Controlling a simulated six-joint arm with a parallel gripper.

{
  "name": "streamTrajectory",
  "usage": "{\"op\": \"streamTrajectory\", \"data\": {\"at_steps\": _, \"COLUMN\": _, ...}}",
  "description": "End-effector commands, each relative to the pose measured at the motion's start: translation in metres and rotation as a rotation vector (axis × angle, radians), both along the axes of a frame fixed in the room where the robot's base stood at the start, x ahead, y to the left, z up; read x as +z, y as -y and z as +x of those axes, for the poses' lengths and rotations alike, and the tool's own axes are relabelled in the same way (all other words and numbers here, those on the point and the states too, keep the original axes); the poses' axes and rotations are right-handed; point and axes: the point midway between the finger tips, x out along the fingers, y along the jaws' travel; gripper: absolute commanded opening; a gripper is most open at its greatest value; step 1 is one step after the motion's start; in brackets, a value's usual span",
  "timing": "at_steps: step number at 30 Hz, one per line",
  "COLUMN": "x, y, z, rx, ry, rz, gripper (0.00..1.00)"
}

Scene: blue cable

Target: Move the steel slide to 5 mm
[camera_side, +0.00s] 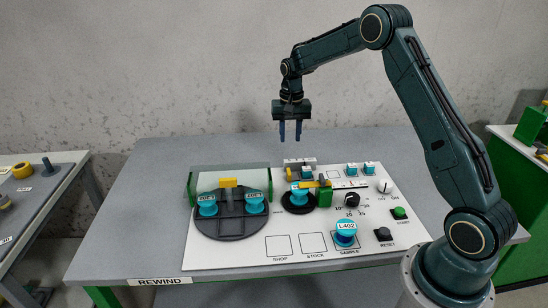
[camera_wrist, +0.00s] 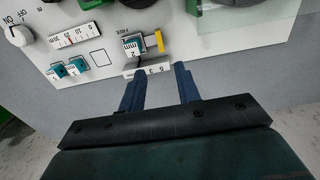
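My gripper (camera_side: 290,134) hangs in the air above the back of the white panel, fingers apart and empty. Its open fingers also show in the wrist view (camera_wrist: 160,78). A pale stepped metal-looking piece (camera_side: 300,162) stands at the panel's back edge; in the wrist view its numbered face (camera_wrist: 148,70) lies just beyond the fingertips. A teal-topped block marked 2 mm (camera_wrist: 134,47) is beside it, with a yellow piece (camera_wrist: 159,42). A white mm scale (camera_wrist: 75,36) lies farther left with a red mark on it. I cannot tell for sure which part is the steel slide.
Two teal-topped blocks (camera_side: 352,168) (camera_side: 369,168) stand at the panel's back right. A dark round fixture (camera_side: 231,222) with teal knobs fills the left. A LAG2 knob (camera_side: 345,233) is at the front. The grey table (camera_side: 130,220) is clear around the panel.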

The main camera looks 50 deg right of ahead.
Motion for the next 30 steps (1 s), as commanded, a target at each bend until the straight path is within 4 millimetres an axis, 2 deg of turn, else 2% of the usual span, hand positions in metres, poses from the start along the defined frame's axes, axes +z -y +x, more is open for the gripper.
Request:
{"op": "streamTrajectory", "data": {"at_steps": 8, "x": -0.031, "y": 0.000, "z": -0.001, "rx": 0.001, "ry": -0.004, "rz": 0.001, "gripper": 0.33}}
{"op": "streamTrajectory", "data": {"at_steps": 21, "x": -0.098, "y": -0.001, "z": -0.001, "rx": 0.001, "ry": -0.005, "rz": 0.002, "gripper": 0.33}}
{"op": "streamTrajectory", "data": {"at_steps": 30, "x": -0.126, "y": 0.000, "z": -0.001, "rx": 0.001, "ry": -0.002, "rz": 0.001, "gripper": 0.33}}
